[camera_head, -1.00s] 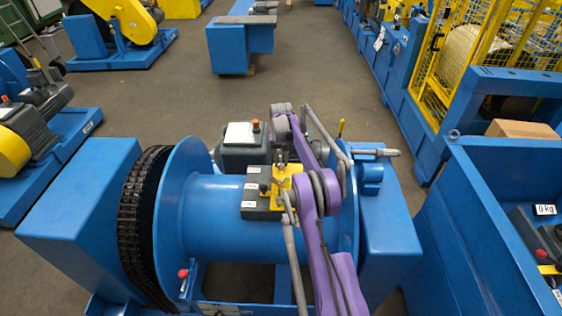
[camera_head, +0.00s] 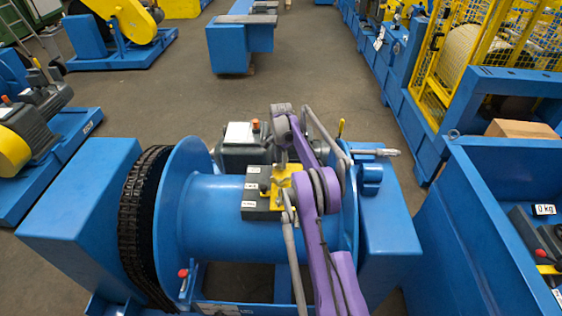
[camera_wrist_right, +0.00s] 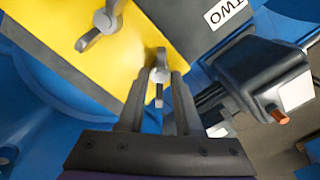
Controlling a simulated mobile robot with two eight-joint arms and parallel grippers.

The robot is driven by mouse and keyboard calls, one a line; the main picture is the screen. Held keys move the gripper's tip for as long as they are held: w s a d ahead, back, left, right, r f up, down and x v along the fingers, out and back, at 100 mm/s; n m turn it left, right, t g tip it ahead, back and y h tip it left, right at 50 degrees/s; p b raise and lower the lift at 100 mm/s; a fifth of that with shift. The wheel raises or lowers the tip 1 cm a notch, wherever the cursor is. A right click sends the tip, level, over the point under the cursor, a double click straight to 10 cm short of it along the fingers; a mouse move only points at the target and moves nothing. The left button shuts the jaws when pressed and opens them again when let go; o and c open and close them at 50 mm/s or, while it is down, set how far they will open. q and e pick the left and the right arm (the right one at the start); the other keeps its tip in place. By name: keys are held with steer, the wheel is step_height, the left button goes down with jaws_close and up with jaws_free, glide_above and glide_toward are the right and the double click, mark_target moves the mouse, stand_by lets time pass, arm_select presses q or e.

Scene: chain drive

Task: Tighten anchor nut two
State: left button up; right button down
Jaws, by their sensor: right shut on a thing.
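A yellow plate (camera_wrist_right: 60,45) sits on the drum, beside a dark block with small white labels (camera_head: 255,203). In the right wrist view a grey wing nut (camera_wrist_right: 159,76) on the plate stands between the fingertips of my right gripper (camera_wrist_right: 160,84), which is shut on it. A second grey wing nut (camera_wrist_right: 101,24) is on the plate to the upper left, apart from the gripper. A white label reading "TWO" (camera_wrist_right: 228,12) is on the dark block. In the head view my right gripper (camera_head: 284,168) reaches the plate from above, its tips hard to make out. My left gripper is not in view.
The blue drum (camera_head: 215,220) has a black chain (camera_head: 137,220) around its left end. A grey motor (camera_head: 240,155) stands behind it. A blue cabinet (camera_head: 470,230) is to the right. The aisle floor (camera_head: 320,90) beyond is clear.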

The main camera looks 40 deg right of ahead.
steer(key=m, duration=0.4)
steer(key=shift+r+m, duration=0.1)
steer(key=shift+m, duration=2.1)
steer(key=c, duration=0.9)
jaws_free()
step_height(320, 180, up, 11)
steer(key=shift+f+p, duration=0.1)
steer(key=shift+p, duration=0.35)
